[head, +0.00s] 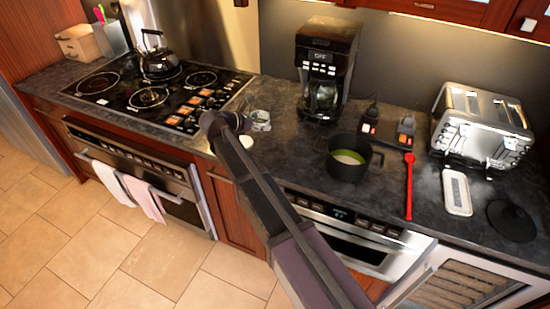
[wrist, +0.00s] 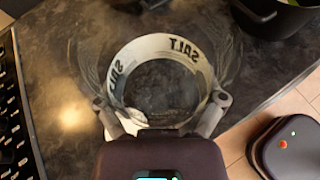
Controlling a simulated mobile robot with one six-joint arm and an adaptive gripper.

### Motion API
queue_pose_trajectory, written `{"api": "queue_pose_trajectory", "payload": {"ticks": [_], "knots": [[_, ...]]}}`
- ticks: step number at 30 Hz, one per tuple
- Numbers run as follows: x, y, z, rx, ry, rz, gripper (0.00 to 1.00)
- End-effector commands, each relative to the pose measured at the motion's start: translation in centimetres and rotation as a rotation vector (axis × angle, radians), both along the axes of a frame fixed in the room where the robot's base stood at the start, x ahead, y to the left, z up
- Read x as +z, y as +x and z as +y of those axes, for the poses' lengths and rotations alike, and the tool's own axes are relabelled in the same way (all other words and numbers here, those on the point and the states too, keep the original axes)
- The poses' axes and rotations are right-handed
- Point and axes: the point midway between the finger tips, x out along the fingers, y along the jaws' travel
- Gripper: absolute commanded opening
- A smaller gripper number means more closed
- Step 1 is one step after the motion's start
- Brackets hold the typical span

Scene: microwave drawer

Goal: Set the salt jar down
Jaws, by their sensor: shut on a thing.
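The salt jar (wrist: 165,42) is a clear glass jar with a white band reading SALT, seen from above in the wrist view. In the head view it is a small clear jar (head: 261,121) over the counter between the cooktop and the coffee maker. My gripper (wrist: 160,104) has one finger on each side of the jar and is shut on it. In the head view my gripper (head: 240,122) is beside the jar, partly hidden by my arm. The jar looks upright and close to the dark counter (head: 280,155); I cannot tell whether its base touches.
The cooktop (head: 150,92) with a kettle (head: 159,62) is left. The coffee maker (head: 325,65) stands behind, right of the jar. A pot (head: 346,170), red spoon (head: 409,185) and toaster (head: 482,120) are farther right. A white disc (head: 245,141) lies near the counter's front edge. Some counter before the coffee maker is clear.

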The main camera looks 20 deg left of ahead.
Motion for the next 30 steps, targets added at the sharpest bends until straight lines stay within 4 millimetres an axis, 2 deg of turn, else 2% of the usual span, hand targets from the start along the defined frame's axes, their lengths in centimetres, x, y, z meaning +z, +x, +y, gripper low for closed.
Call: {"api": "queue_pose_trajectory", "payload": {"ticks": [1,9,15,21,30], "knots": [[-1.3,-1.7,-1.8,0.011,-0.006,0.001,0.40],[-5.0,-7.7,-8.6,0.080,-0.052,0.009,0.40],[-6.7,-10.9,-12.1,0.120,-0.080,0.013,0.40],[-7.2,-12.1,-13.4,0.136,-0.092,0.014,0.40],[-7.1,-12.1,-13.4,0.139,-0.093,0.015,0.40]]}}
